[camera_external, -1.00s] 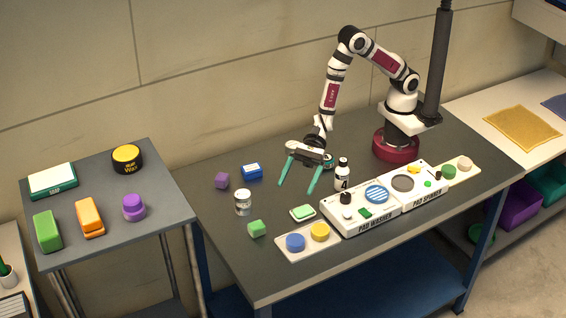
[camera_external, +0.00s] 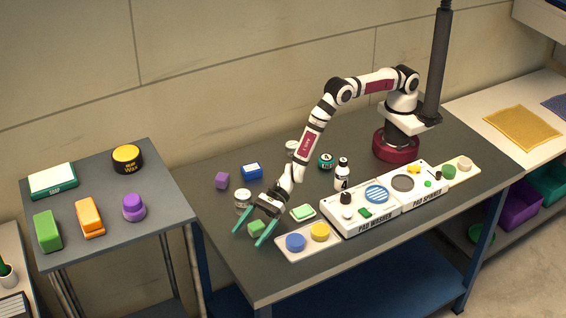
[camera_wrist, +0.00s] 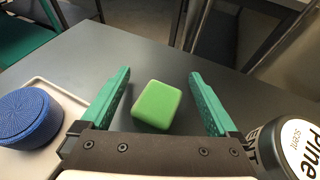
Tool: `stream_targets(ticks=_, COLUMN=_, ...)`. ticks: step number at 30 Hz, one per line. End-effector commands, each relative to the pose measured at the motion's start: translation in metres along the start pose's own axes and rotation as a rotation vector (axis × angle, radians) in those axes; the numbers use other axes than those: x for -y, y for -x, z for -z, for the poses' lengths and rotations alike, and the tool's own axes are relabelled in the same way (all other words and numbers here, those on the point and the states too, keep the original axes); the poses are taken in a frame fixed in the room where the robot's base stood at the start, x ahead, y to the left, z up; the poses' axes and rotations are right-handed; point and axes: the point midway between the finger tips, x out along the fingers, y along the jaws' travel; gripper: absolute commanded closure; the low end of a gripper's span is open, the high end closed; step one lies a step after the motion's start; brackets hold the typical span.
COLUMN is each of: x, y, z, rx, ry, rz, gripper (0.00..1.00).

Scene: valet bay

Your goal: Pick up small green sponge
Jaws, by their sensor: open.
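The small green sponge (camera_external: 255,227) is a light green block on the grey workbench, near its front left edge. My gripper (camera_external: 249,238) is open, with its teal fingers on either side of the sponge in the external view. In the wrist view, the sponge (camera_wrist: 157,104) sits between the two open fingers (camera_wrist: 160,88), apart from both and a little closer to the left one. Nothing is held.
A round tin labelled Pine (camera_wrist: 298,148) stands close to my right finger in the wrist view. A white tray (camera_external: 283,252) with blue and yellow pads lies right of the sponge in the external view. A green-and-white block (camera_external: 303,212) lies behind the tray.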

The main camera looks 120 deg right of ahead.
Motion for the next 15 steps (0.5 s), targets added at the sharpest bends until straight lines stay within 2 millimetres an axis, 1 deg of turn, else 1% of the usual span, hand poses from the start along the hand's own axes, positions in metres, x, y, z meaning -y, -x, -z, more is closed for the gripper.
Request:
stream_targets(ticks=6, x=0.0001, y=-0.0021, z=-0.0003, rx=0.0, ry=0.0, rz=0.0, gripper=0.05)
stream_targets(ticks=8, x=0.0001, y=-0.0021, z=-0.0004, rx=0.0, ry=0.0, rz=0.0, gripper=0.14)
stream_targets(ticks=9, x=0.0001, y=-0.002, z=-0.0004, rx=0.0, ry=0.0, rz=0.0, gripper=0.21)
stream_targets(ticks=11, x=0.0001, y=-0.002, z=-0.0004, rx=0.0, ry=0.0, rz=0.0, gripper=0.32)
stream_targets(ticks=15, x=0.0001, y=-0.0019, z=-0.0004, rx=0.0, ry=0.0, rz=0.0, gripper=0.57)
